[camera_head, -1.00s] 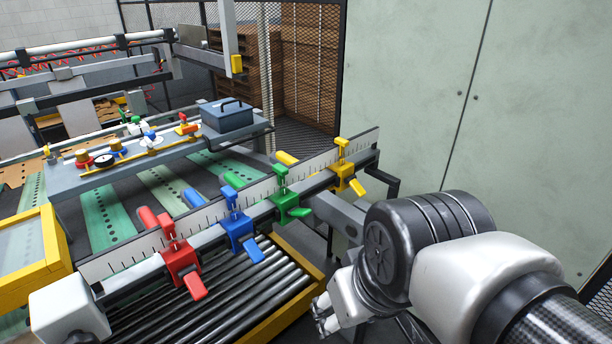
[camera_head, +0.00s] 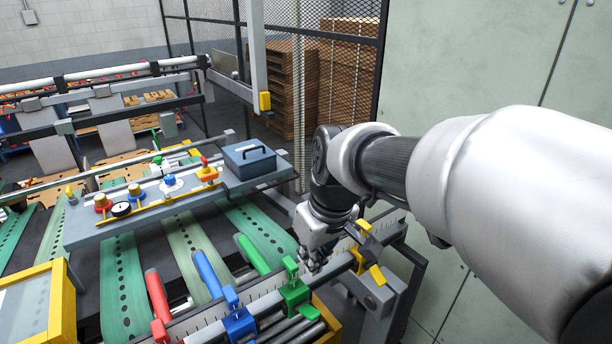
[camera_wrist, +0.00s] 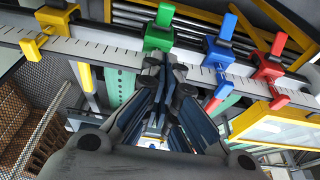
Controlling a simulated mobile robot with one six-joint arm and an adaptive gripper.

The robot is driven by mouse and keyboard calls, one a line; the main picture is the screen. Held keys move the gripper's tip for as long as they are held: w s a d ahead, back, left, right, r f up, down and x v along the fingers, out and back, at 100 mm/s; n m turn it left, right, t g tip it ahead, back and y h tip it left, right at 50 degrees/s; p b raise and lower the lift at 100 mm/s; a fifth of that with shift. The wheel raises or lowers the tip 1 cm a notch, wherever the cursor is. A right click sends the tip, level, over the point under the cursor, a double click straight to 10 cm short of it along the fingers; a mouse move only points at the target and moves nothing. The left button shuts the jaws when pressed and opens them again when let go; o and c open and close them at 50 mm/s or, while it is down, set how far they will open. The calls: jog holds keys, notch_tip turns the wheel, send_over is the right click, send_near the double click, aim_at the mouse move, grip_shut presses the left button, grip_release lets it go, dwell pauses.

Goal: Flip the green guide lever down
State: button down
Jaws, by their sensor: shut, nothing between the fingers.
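The green guide (camera_head: 294,292) is clamped on the ruled rail between the blue and yellow guides. A green bar (camera_head: 252,256) slants up behind the rail, and a short green tab (camera_head: 310,312) sticks out in front; I cannot tell which one is the lever. My gripper (camera_head: 313,264) is shut and empty, pointing down just behind the rail, to the right of the green guide. In the wrist view, my fingertips (camera_wrist: 153,60) are close to the green guide's block (camera_wrist: 158,37); whether they touch is unclear. The green bar seems hidden behind my fingers there.
The blue guide (camera_head: 238,322), red guide (camera_head: 160,332) and yellow guide (camera_head: 367,268) share the ruled rail (camera_head: 270,303). A blue-grey box (camera_head: 249,160) sits on the panel behind. Green belts (camera_head: 257,228) run below. A pale cabinet (camera_head: 480,75) stands at the right.

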send_over(306, 308)
jog(key=x, duration=0.3)
jog(key=s+x, duration=0.1)
jog(key=x, duration=0.2)
jog(key=d+b+x, duration=0.1)
jog(key=x, duration=0.2)
jog(key=shift+s+f, duration=0.25)
jog(key=shift+f, duration=0.25)
jog(key=shift+s+d+f, duration=0.15)
jog(key=shift+s+f, duration=0.05)
jog(key=shift+f, duration=0.4)
jog(key=shift+s+d+f, duration=0.15)
jog(key=shift+s+f, duration=0.05)
jog(key=shift+f, duration=0.35)
jog(key=shift+s+d+f, duration=0.25)
jog(key=shift+s+f, duration=0.05)
jog(key=shift+f, duration=0.3)
jog(key=shift+s+a+f+b, duration=0.1)
jog(key=shift+s+f+b, duration=0.05)
jog(key=shift+b, duration=0.6)
jog(key=shift+d+t, duration=0.3)
jog(key=shift+a+b, duration=0.1)
jog(key=shift+b, duration=0.25)
